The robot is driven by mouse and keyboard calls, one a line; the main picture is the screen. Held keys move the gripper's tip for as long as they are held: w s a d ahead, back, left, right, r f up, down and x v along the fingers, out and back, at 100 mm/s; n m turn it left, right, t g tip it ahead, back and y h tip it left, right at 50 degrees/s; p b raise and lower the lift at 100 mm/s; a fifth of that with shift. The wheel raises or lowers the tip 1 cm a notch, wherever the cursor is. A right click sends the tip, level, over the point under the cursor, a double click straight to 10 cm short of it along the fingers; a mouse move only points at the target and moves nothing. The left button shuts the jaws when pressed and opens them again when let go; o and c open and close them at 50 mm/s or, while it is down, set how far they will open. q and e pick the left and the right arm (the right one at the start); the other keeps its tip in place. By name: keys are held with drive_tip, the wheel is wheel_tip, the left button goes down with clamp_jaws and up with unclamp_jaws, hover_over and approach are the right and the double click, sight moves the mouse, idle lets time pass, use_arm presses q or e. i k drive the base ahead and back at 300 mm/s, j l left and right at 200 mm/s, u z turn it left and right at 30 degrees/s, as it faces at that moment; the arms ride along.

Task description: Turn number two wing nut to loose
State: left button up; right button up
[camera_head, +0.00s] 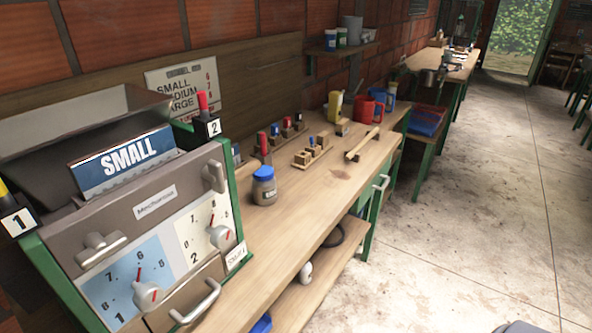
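The machine (160,175) with a "SMALL" sign stands at the left on the bench. A grey wing nut (213,176) sits at the upper right of its front panel, below the black number 2 tag (213,127); its wing stands roughly upright. A second wing nut (100,247) sits at the left of the panel, near the number 1 tag (18,222); its wing lies roughly level. Neither of my grippers can be made out in the head view.
Below the nuts are two dials with red-tipped pointer knobs (146,295) (220,237) and a drawer handle (197,303). A blue-lidded jar (264,186) and wooden blocks stand on the bench (290,215). Concrete floor (460,200) is open at right. A grey shape is cut off at the bottom edge.

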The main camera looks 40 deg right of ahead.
sight(213, 172)
drive_tip(key=z, duration=0.8)
